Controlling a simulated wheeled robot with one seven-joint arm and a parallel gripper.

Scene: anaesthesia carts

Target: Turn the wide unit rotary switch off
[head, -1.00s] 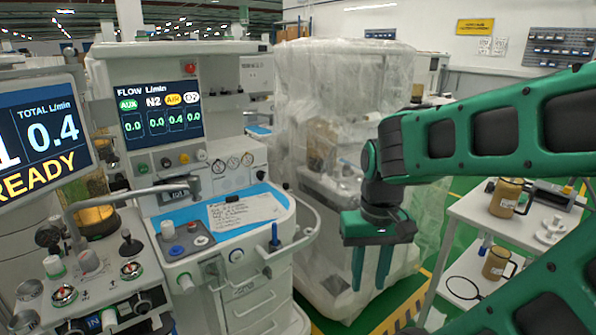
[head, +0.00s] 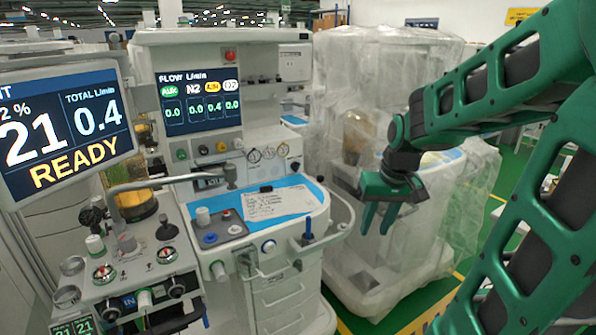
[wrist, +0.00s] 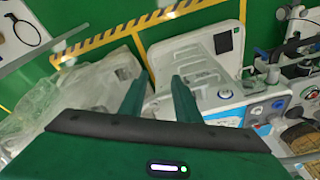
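The middle unit, a wide white cart (head: 280,300), has a lit flow display (head: 198,101).
A unit with a READY screen (head: 66,130) and several knobs stands at the left. A plastic-wrapped unit (head: 335,262) stands behind my gripper. A curved rail (head: 340,232) juts from the middle cart's right side. Green floor with yellow-black striping (head: 410,322) lies at the front right.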

